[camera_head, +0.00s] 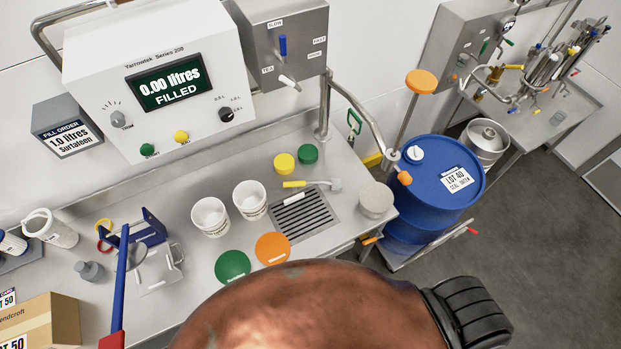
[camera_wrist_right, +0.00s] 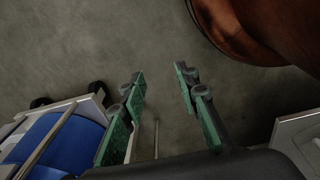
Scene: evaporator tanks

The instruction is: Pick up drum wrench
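I cannot clearly make out a drum wrench. A small green tool-like shape (camera_head: 354,122) hangs on the wall behind the blue drum (camera_head: 432,190), but I cannot tell whether it is the wrench. The drum is upright, with a white cap on its lid, and shows in part at the lower left of the right wrist view (camera_wrist_right: 70,148). My right gripper (camera_wrist_right: 160,82) is open, with green pads and nothing between its fingers. It points at the grey floor beside the drum's trolley. My left gripper is not in view.
The steel bench (camera_head: 190,240) carries white cups (camera_head: 250,200), colored lids and a clamp-like tool with a long blue lever (camera_head: 123,265). A trolley (camera_head: 415,250) holds the drum. A large copper-brown rounded surface hides the bottom of the head view. Floor at right is clear.

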